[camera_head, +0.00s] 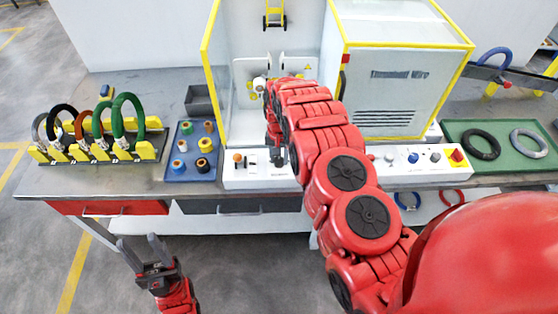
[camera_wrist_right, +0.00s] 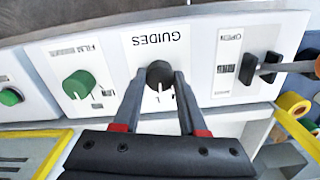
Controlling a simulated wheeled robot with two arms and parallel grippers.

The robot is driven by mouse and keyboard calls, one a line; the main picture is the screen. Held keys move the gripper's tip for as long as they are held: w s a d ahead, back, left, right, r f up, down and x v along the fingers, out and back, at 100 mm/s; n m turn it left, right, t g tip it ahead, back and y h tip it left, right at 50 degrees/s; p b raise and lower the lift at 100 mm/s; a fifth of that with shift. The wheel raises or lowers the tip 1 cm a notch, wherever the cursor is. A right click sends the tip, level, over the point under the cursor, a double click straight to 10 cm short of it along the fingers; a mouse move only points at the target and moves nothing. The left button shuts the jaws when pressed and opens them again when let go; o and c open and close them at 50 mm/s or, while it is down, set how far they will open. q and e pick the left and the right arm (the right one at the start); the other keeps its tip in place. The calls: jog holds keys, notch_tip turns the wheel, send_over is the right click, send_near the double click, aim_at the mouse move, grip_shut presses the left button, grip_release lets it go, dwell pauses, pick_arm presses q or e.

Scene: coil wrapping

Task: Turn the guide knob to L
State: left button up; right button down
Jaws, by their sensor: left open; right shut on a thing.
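The guide knob (camera_wrist_right: 158,73) is a small black knob on the white panel under the label GUIDES in the right wrist view. My right gripper (camera_wrist_right: 160,82) has its two dark fingers on either side of it and is shut on it. In the head view my right gripper (camera_head: 277,156) is low over the front control panel (camera_head: 245,180) and hides the knob. My left gripper (camera_head: 143,244) is open and empty, in front of the bench and away from the panel.
A green FILM knob (camera_wrist_right: 79,84) and a black OPEN lever switch (camera_wrist_right: 262,68) flank the guide knob. A coil rack (camera_head: 100,150) and a blue tray of spools (camera_head: 193,172) stand left. A green tray (camera_head: 505,165) with two coils lies right.

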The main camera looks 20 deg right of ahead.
jog(key=shift+m+b, duration=0.3)
jog(key=shift+m, duration=0.7)
jog(key=shift+c, duration=2.2)
grip_release()
